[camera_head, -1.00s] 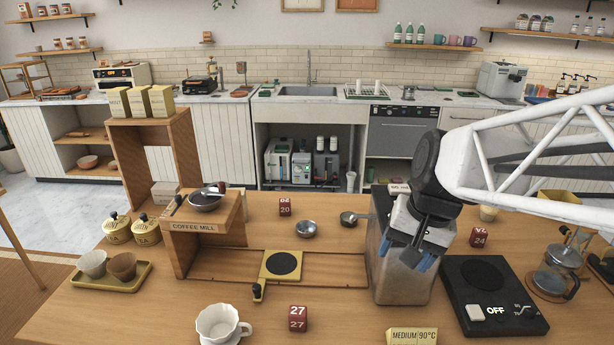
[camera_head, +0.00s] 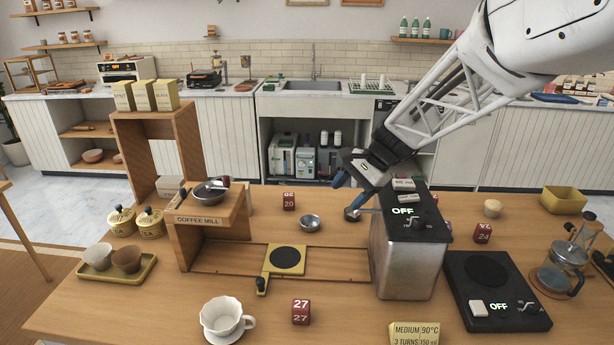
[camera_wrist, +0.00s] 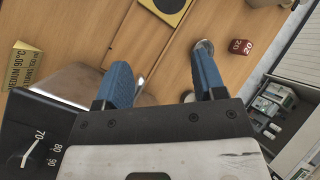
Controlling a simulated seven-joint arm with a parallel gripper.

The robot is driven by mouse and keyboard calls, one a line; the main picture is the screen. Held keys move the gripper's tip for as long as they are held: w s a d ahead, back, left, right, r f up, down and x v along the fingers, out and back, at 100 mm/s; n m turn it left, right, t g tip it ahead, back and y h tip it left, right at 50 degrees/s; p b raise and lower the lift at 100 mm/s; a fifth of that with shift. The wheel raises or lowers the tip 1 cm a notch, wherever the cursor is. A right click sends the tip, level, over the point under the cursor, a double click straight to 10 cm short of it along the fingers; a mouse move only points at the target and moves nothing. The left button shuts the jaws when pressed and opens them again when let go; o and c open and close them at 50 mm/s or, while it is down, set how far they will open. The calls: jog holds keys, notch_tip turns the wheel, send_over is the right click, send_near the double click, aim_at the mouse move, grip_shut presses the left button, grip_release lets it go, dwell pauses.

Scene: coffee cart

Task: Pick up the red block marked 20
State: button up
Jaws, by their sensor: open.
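The red block marked 20 (camera_head: 289,201) stands on the wooden table toward its far edge, left of a small metal bowl. In the wrist view the same red block (camera_wrist: 241,47) lies to the right, beyond the right finger. My gripper (camera_head: 344,182) is open and empty, with its blue fingertips above the far part of the table, to the right of the block. In the wrist view its two blue fingers (camera_wrist: 163,78) are spread apart and do not touch the block.
Red blocks marked 27 (camera_head: 301,312) and 24 (camera_head: 482,233) stand elsewhere. The coffee mill stand (camera_head: 199,232) is left of the block.

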jog(key=w+a+f+m+y, duration=0.2)
jog(key=w+a+f, duration=0.1)
jog(key=w, duration=0.4)
jog(key=w+a+f+m+y, duration=0.1)
jog(key=w+a+f+m, duration=0.2)
jog(key=w, duration=0.4)
jog(key=m+y, duration=0.3)
jog(key=y, duration=0.1)
send_near(286, 199)
jog(key=shift+w+a+f, duration=0.4)
jog(key=shift+w+a, duration=0.05)
jog(key=shift+a, duration=0.15)
jog(key=shift+w+a+f, duration=0.4)
jog(key=shift+a, duration=0.2)
jog(key=shift+s+a+f+h, duration=0.1)
jog(key=shift+a+f+h, duration=0.1)
jog(key=shift+a, duration=0.35)
jog(key=shift+s+a+f+h, duration=0.1)
jog(key=shift+a+f, duration=0.15)
jog(key=shift+a, duration=0.35)
jog(key=shift+a, duration=0.1)
jog(key=shift+x, duration=2.55)
